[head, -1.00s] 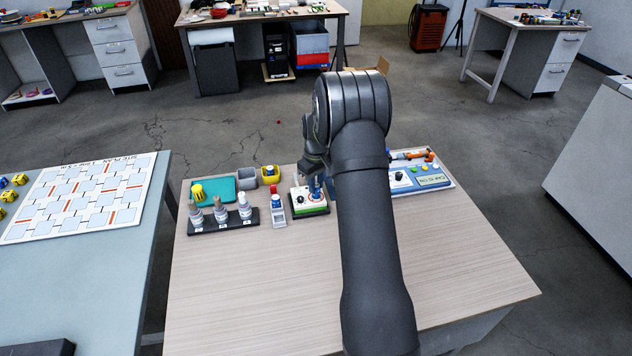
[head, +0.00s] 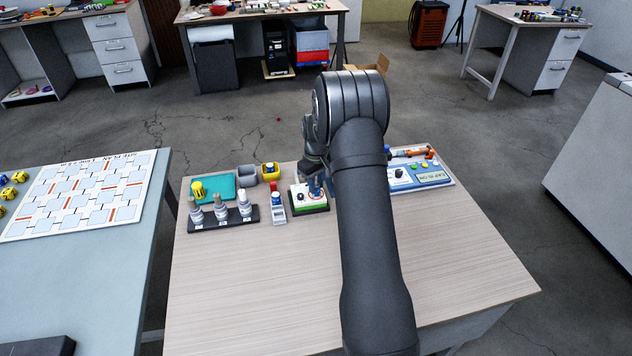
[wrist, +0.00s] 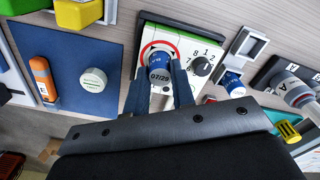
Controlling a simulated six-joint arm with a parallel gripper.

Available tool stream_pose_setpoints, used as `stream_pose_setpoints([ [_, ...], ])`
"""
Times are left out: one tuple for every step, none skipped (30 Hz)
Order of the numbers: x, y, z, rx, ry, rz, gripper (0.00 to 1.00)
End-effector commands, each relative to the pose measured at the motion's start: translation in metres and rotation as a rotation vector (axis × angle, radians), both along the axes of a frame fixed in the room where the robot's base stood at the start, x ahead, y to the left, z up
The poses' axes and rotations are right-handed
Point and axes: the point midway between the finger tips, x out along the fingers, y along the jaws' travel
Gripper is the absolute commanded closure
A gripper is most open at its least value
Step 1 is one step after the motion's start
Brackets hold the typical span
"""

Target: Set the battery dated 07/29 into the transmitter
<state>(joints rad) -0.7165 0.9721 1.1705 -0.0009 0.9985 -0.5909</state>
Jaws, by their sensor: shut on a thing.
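The blue battery with a white label reading 07/29 (wrist: 159,74) is between the fingers of my gripper (wrist: 158,84) in the wrist view. My gripper is shut on it. The transmitter (wrist: 188,48) is a white box with a green edge, a red ring and a numbered knob. The battery overlaps the red ring; I cannot tell how deep it sits there. In the head view the transmitter (head: 310,205) stands near the table's far edge, and my arm partly hides it.
Another blue battery (wrist: 232,83) is in a grey holder beside the transmitter. A blue panel (wrist: 70,60) with an orange item and a white round cap lies on the other side. A dark rack of bottles (head: 223,219) stands left. The table's near part is clear.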

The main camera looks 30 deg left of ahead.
Motion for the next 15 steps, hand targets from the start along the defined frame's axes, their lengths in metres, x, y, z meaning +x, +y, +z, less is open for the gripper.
stream_pose_setpoints([
  [-0.0001, -0.0001, -0.0014, 0.0, 0.0, 0.0, 0.9],
  [-0.0001, -0.0001, -0.0019, 0.0, 0.0, 0.0, 0.9],
  [-0.0001, -0.0001, -0.0024, 0.0, 0.0, 0.0, 0.9],
  [-0.0001, -0.0001, -0.0027, 0.0, 0.0, 0.0, 0.9],
  [0.0, -0.0001, -0.0028, 0.0, 0.0, 0.0, 0.9],
  [0.0, -0.0001, -0.0028, 0.0, 0.0, 0.0, 0.9],
  [0.0, 0.0, -0.0028, 0.0, 0.0, 0.0, 0.9],
  [0.0, 0.0, -0.0027, 0.0, 0.0, 0.0, 0.9],
  [0.0, 0.0, -0.0027, 0.0, 0.0, 0.0, 0.9],
  [-0.0001, 0.0, -0.0027, 0.0, 0.0, 0.0, 0.9],
  [0.0, 0.0, -0.0027, 0.0, 0.0, 0.0, 0.9],
  [0.0, 0.0, -0.0026, 0.0, 0.0, 0.0, 0.9],
  [0.0, 0.0, -0.0026, 0.0, 0.0, 0.0, 0.9],
  [0.0, 0.0, -0.0026, 0.0, 0.0, 0.0, 0.73],
  [0.0, 0.0, -0.0026, 0.0, 0.0, 0.0, 0.66],
])
